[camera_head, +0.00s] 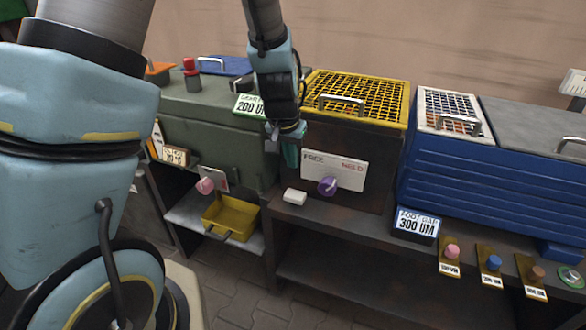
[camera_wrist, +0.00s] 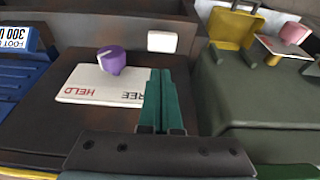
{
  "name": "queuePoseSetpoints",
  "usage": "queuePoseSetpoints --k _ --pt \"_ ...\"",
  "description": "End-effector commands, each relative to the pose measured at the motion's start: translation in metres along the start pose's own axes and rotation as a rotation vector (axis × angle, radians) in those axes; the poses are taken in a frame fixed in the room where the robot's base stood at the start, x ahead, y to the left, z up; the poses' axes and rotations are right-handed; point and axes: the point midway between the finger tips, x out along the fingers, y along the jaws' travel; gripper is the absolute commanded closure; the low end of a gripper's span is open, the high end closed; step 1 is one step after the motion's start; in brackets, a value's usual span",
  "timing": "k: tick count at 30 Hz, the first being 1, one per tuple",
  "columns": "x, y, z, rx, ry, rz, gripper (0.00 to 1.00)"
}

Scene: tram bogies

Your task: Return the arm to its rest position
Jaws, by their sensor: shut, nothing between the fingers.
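My gripper (camera_head: 289,155) hangs in the middle of the head view, in front of the dark box with the yellow grid lid. In the wrist view its two green fingers (camera_wrist: 161,100) are together with nothing between them. They appear near the white FREE/HELD plate (camera_head: 335,171), which carries a purple knob (camera_head: 327,186). The plate (camera_wrist: 85,97) and knob (camera_wrist: 112,60) also show in the wrist view, left of the fingers. Whether the fingers touch anything cannot be told. My arm reaches down from the top of the head view.
A green-grey case (camera_head: 215,130) stands left, with a yellow tray (camera_head: 230,216) below it. The yellow grid lid (camera_head: 357,97) and blue box (camera_head: 480,170) stand right. A white block (camera_head: 294,197) lies on the shelf. Colored knobs (camera_head: 452,252) line the front edge.

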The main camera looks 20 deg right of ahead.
Motion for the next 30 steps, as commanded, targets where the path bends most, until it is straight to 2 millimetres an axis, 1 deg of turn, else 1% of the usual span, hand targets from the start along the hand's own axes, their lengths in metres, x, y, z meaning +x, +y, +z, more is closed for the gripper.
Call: queuePoseSetpoints --k 4,17,20,23,25,27,29,30 --pt "-0.005 -0.001 0.000 -0.001 0.000 -0.001 1.00" --pt "-0.005 -0.001 0.000 -0.001 0.000 -0.001 1.00" --pt "-0.011 -0.009 0.002 -0.020 -0.002 -0.003 1.00" --pt "-0.029 -0.034 0.011 -0.081 -0.013 -0.009 1.00" --pt "-0.048 -0.061 0.024 -0.148 -0.026 -0.018 1.00" --pt "-0.071 -0.090 0.043 -0.228 -0.043 -0.030 1.00" --pt "-0.090 -0.113 0.063 -0.298 -0.058 -0.043 1.00" --pt "-0.102 -0.127 0.076 -0.343 -0.067 -0.053 1.00"
